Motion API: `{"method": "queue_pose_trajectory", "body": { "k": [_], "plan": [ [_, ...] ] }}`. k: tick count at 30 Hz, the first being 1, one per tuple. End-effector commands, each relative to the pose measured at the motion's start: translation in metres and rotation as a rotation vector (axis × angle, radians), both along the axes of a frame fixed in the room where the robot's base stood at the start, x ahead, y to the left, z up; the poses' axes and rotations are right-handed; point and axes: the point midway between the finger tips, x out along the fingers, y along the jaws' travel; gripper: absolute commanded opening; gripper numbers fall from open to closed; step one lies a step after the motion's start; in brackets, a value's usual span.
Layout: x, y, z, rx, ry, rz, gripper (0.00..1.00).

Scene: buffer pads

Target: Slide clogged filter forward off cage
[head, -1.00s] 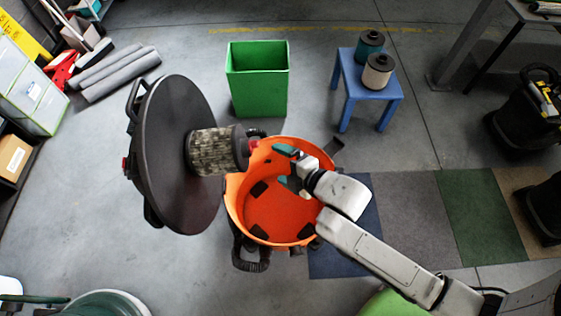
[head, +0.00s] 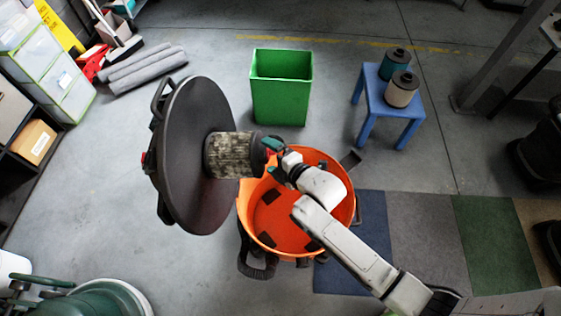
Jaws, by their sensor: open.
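The clogged filter (head: 230,155) is a grimy, mottled grey-brown cylinder with a dark end cap. It sticks out sideways from the inner face of the dark round lid (head: 192,190), which stands tilted up beside the orange drum (head: 283,235). The cage under the filter is hidden. My gripper (head: 269,158) is open at the filter's free end, its teal fingertips close to the dark end cap. I cannot tell whether they touch it.
A green bin (head: 281,98) stands behind the drum. A blue stool (head: 388,112) at the back right carries a teal filter (head: 395,62) and a cream filter (head: 402,88). Grey rolls (head: 148,70) lie at the back left. Floor around the bin is clear.

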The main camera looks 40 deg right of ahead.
Motion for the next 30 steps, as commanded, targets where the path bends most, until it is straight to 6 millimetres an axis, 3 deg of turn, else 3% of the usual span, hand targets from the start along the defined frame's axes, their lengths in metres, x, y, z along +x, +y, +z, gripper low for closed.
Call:
{"method": "queue_pose_trajectory", "body": {
  "k": [11, 30],
  "plan": [
    [0.0052, 0.0009, -0.0024, 0.001, 0.001, 0.000, 0.96],
    [0.0049, 0.0009, -0.0024, 0.002, 0.001, -0.001, 0.36]
  ]
}}
